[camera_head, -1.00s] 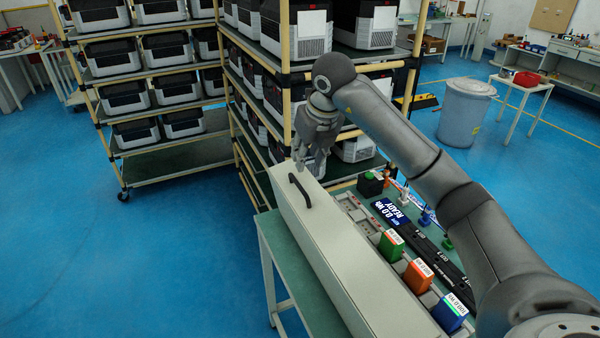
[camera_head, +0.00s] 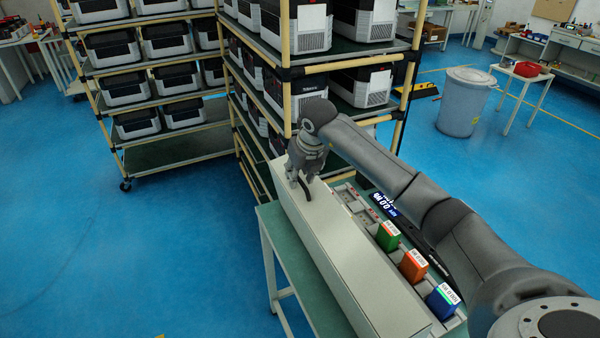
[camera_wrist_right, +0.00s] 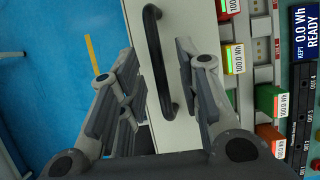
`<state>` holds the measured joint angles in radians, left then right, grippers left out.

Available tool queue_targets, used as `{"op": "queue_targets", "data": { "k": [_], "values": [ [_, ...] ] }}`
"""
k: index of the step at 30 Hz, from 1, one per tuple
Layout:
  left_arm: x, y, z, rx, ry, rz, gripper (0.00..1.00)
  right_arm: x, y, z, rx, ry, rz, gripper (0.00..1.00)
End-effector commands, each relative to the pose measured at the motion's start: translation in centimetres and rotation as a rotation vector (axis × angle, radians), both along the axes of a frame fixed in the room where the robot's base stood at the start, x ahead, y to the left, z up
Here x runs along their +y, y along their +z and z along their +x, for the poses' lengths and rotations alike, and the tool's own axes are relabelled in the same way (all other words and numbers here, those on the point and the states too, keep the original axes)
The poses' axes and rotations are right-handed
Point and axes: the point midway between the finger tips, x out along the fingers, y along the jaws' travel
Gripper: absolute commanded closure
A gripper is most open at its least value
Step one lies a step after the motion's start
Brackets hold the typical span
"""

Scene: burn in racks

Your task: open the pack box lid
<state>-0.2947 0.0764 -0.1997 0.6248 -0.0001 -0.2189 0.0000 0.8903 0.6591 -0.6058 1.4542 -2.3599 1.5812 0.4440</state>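The pack box lid (camera_head: 345,255) is a long pale panel standing along the near edge of the green bench, with a black bar handle (camera_head: 305,190) at its far end. The handle also shows in the right wrist view (camera_wrist_right: 154,60). My right gripper (camera_head: 299,180) is over the handle end of the lid. In the right wrist view its fingers (camera_wrist_right: 158,75) are spread apart, with the lower part of the handle between them and a gap on both sides. My left gripper is not in view.
Green (camera_head: 388,236), orange (camera_head: 413,265) and blue (camera_head: 442,301) labelled packs stand in the bays right of the lid. A dark display strip (camera_wrist_right: 305,60) lies beyond them. Racks of boxed units (camera_head: 300,95) rise just behind the bench. Blue floor (camera_head: 120,260) is clear at left.

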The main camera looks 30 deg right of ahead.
Motion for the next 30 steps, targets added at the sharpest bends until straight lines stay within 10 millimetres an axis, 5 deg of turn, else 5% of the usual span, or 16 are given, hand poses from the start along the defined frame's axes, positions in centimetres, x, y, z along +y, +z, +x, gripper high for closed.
{"op": "queue_targets", "data": {
  "k": [7, 20, 30],
  "values": [
    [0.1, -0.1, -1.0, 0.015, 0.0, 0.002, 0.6, 0.0, 0.0, 0.0, 0.0, 0.0, 0.001, 1.0],
    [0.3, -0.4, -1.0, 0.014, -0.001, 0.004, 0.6, -0.6, 0.0, 0.0, 0.0, -0.001, 0.02, 1.0],
    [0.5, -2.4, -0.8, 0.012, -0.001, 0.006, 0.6, -5.7, 0.9, -0.3, -0.011, -0.006, 0.197, 1.0]
  ]
}}
